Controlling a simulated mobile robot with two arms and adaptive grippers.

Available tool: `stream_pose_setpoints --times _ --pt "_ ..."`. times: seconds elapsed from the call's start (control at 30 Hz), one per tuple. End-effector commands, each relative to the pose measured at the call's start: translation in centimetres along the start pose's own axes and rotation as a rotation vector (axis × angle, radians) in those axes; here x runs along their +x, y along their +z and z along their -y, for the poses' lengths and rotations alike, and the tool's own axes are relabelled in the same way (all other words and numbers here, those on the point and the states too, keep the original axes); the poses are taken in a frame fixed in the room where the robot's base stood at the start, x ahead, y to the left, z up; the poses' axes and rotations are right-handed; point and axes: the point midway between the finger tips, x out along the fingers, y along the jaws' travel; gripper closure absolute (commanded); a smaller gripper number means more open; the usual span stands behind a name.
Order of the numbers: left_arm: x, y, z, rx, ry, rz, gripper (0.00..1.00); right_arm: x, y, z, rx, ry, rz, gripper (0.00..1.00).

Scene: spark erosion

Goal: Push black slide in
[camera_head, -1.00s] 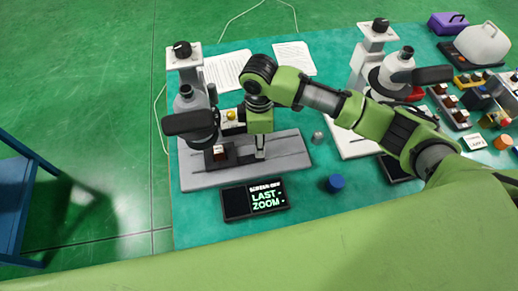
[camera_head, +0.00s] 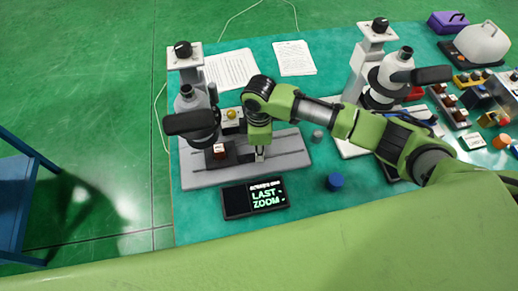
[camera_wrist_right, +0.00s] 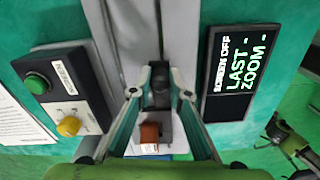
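The black slide (camera_head: 229,157) lies on the grey base plate under the left microscope (camera_head: 195,121). A small red-brown block with a pale top (camera_head: 219,150) sits on it, and it also shows in the right wrist view (camera_wrist_right: 149,133). My right gripper (camera_head: 260,154) points down at the slide's right end, low over the plate. In the right wrist view my right gripper's fingertips (camera_wrist_right: 161,95) stand apart, with a dark part between them and visible gaps. Whether they touch the slide I cannot tell. My left gripper is not in view.
A screen reading "LAST ZOOM" (camera_head: 254,197) lies in front of the grey base plate (camera_head: 292,150). A control box with a green button and yellow knob (camera_wrist_right: 62,88) stands behind. A blue knob (camera_head: 335,182) and a second microscope (camera_head: 385,80) are to the right.

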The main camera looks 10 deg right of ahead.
Motion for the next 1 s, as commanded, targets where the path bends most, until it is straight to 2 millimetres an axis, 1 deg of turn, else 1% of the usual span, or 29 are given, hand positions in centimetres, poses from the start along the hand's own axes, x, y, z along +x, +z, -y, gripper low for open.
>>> stream_pose_setpoints --times 0.07,0.2,0.3,0.6,0.63,0.67,0.7,1.0 --pt "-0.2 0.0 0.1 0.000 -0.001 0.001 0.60 -0.1 -0.7 0.1 -0.001 -0.001 -0.002 1.00" --pt "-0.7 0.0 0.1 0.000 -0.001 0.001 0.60 -0.2 -2.8 0.5 -0.003 -0.001 -0.003 1.00" --pt "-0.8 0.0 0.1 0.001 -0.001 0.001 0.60 -0.1 -3.7 0.6 -0.001 -0.002 -0.003 1.00" --pt "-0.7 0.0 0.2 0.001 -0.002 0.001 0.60 -0.1 -4.1 0.7 -0.002 -0.001 -0.008 1.00" --pt "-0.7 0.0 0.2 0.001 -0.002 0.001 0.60 -0.1 -4.1 0.7 -0.002 -0.001 -0.008 0.78" --pt "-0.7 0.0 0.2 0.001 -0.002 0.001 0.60 -0.1 -4.1 0.7 -0.002 -0.001 -0.009 0.70" --pt "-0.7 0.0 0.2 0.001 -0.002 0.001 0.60 -0.1 -4.1 0.7 -0.002 -0.001 -0.008 0.66" --pt "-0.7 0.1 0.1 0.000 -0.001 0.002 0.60 -0.1 -3.8 0.6 0.000 -0.001 -0.002 0.66"
